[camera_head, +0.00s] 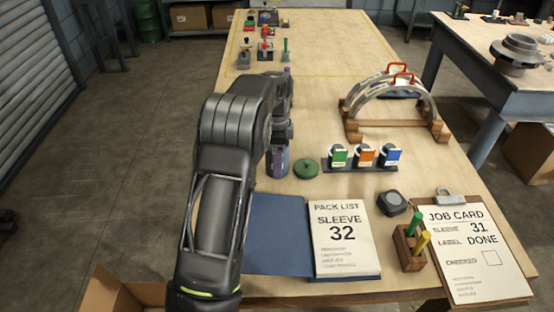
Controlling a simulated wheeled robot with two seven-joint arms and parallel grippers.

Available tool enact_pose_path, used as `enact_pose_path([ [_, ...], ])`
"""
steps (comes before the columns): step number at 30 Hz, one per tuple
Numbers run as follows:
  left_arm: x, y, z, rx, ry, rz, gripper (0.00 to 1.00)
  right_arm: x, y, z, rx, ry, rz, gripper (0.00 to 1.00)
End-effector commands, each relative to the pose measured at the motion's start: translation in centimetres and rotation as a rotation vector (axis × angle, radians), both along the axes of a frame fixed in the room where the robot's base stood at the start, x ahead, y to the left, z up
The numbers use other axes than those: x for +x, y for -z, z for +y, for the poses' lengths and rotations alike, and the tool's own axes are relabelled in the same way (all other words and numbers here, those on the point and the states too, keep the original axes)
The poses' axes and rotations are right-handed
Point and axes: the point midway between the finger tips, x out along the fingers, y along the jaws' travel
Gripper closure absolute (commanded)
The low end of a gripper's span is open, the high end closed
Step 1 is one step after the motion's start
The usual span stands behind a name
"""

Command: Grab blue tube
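Three dark tubes stand in a dark rack (358,168) on the wooden table, right of centre. Their labels are green, orange and blue from left to right. The tube with the blue label (391,154) is at the right end. My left arm comes in from the bottom left and bends over the table's left edge. Its far end, by the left gripper (279,158), is left of the rack and apart from the tubes. The fingers cannot be made out clearly. My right gripper is not in view.
A green round lid (306,168) lies left of the rack. Behind is a split casing on a wooden cradle (396,134). In front are a pack list folder (345,240), a pen block (409,249), a dark puck (392,203) and a job card clipboard (477,255).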

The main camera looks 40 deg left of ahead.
Motion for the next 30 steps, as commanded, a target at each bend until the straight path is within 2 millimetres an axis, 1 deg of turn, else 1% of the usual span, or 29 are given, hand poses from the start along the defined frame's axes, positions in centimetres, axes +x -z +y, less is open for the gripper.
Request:
enact_pose_path([
  [7, 0.01, -0.04, 0.0, 0.0, 0.0, 0.0, 0.13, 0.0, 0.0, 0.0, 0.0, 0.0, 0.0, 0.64],
  [30, 0.01, -0.04, 0.01, 0.0, 0.0, 0.0, 0.76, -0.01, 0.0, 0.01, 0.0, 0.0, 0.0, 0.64],
])
